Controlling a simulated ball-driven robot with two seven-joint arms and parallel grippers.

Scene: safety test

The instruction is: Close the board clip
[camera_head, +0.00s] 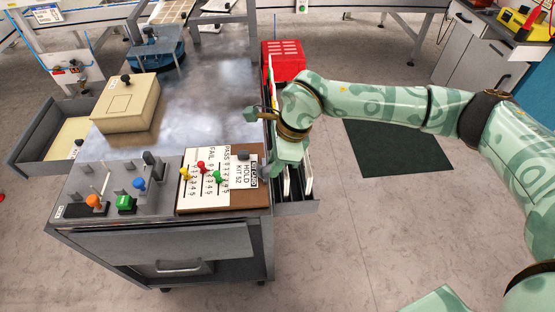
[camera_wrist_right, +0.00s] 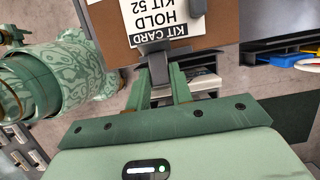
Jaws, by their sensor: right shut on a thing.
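The brown board (camera_head: 222,208) lies flat on the near right corner of the metal bench top and carries a white kit card (camera_head: 245,172). The board also shows in the right wrist view (camera_wrist_right: 215,30), with the card (camera_wrist_right: 185,18) upside down. A grey board clip (camera_wrist_right: 153,48) sits at the board's edge by the card. My right gripper (camera_head: 270,172) is at the board's right edge, its two fingers (camera_wrist_right: 160,88) shut on the clip's near end. The fingers hide part of the clip, and I cannot tell how far it is closed. My left gripper is not in view.
Coloured pegs (camera_head: 202,168) stand on the board's tally sheet. To its left is a grey panel (camera_head: 160,200) with coloured knobs. A beige box (camera_head: 128,105) stands behind. An open side drawer (camera_head: 295,208) is under my right gripper; a red box (camera_head: 284,62) is beyond it.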

